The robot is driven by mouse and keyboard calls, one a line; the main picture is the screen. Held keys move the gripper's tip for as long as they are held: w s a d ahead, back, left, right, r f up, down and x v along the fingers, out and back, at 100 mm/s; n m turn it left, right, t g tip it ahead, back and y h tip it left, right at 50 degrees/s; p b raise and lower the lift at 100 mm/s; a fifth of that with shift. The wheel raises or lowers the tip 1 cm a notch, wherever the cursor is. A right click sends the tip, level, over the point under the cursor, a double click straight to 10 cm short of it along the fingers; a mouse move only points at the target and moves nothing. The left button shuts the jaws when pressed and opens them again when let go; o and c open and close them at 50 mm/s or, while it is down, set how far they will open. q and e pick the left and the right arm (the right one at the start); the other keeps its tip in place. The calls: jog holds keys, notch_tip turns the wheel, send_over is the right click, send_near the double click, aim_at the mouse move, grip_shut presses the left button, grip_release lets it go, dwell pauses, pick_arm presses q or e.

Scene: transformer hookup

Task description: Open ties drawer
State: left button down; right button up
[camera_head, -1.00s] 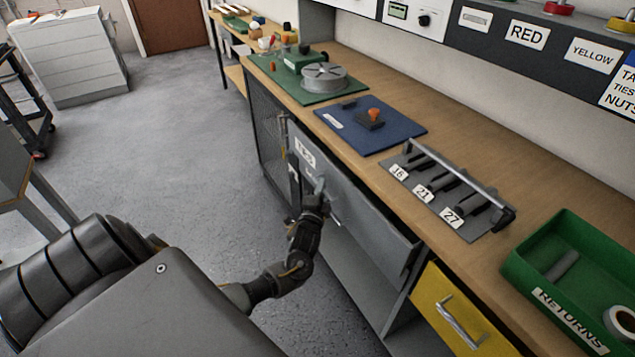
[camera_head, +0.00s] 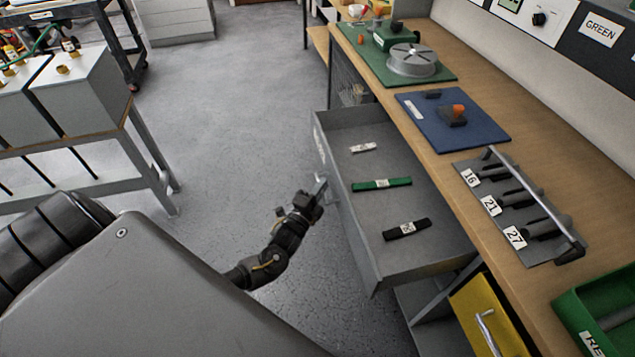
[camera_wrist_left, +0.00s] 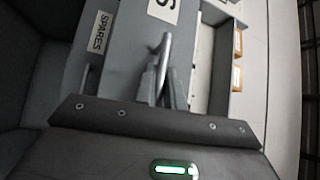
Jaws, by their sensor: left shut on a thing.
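The grey ties drawer (camera_head: 372,262) stands pulled well out from under the wooden bench in the head view. Inside it lie a white tie bundle (camera_head: 363,147), a green one (camera_head: 381,184) and a black one (camera_head: 406,229), apart from each other. My left gripper (camera_head: 318,190) is at the drawer's front, shut on its handle. The left wrist view shows the metal handle bar (camera_wrist_left: 163,58) at the gripper, beside a label partly cut off. My right gripper is not in view.
A yellow drawer (camera_head: 484,312) is below the bench on the right. On the bench are a tool rack (camera_head: 520,205) labelled 16, 21 and 27, a blue mat (camera_head: 480,136) and a green tray (camera_head: 600,300). Grey cabinets on a stand (camera_head: 85,85) are at left. The floor between is clear.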

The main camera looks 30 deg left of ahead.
pick_arm(q)
jog(key=shift+s+a, duration=0.3)
jog(key=shift+s, duration=0.05)
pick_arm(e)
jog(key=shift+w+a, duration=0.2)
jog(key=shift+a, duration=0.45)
pick_arm(q)
jog(key=c, duration=1.6)
grip_release()
jog(key=shift+o, duration=0.5)
jog(key=s+f+b, duration=0.1)
jog(key=s, duration=0.9)
jog(key=shift+s+d+f, duration=0.15)
jog(key=shift+s+f, duration=0.1)
jog(key=shift+s, duration=0.1)
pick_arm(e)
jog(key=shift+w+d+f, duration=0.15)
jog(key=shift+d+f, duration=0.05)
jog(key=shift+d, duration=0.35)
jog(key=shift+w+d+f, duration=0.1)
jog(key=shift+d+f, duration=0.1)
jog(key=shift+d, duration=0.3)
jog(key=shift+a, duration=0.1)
